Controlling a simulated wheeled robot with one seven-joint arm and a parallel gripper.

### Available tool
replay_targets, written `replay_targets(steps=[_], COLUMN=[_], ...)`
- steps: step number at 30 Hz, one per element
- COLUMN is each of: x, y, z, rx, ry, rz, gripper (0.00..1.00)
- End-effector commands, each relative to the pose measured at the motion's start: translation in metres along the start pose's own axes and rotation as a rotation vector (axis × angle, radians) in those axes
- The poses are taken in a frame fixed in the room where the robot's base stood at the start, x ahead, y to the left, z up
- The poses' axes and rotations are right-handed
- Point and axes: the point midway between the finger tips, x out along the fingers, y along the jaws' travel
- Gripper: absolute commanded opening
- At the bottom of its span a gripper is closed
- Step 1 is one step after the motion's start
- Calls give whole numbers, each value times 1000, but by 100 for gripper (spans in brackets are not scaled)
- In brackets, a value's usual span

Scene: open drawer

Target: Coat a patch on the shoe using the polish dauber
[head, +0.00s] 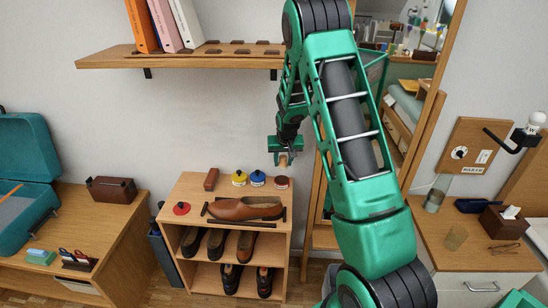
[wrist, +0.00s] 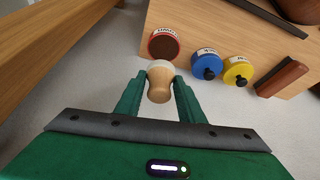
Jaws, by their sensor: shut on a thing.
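My gripper (head: 284,158) is shut on the polish dauber (head: 284,160), held in the air above the back right of the shoe rack. In the wrist view the dauber's rounded pale wooden handle (wrist: 159,88) sits between the green fingers, with a whitish end beyond it. The brown leather shoe (head: 246,208) lies on the rack top inside a dark frame, left of and apart from the dauber. An open red tin (head: 281,183) with dark brown content stands at the back right of the top; it also shows in the wrist view (wrist: 163,43).
Blue (head: 257,178) and yellow (head: 239,178) tins with knobbed lids stand beside the red tin. A brown brush or block (head: 211,179) and a red knobbed lid (head: 181,208) are further left. A wall shelf (head: 190,58) overhangs; a mirror frame (head: 425,120) stands right.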

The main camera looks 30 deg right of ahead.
Motion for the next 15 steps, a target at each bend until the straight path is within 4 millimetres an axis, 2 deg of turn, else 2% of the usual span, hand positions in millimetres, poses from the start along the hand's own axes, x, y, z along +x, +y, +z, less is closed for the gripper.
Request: replay_targets(steps=[7, 15], x=[9, 33], y=[-4, -9], z=[4, 16], rx=[-4, -10], ry=[-2, -2], rz=[-1, -3], gripper=[17, 17])
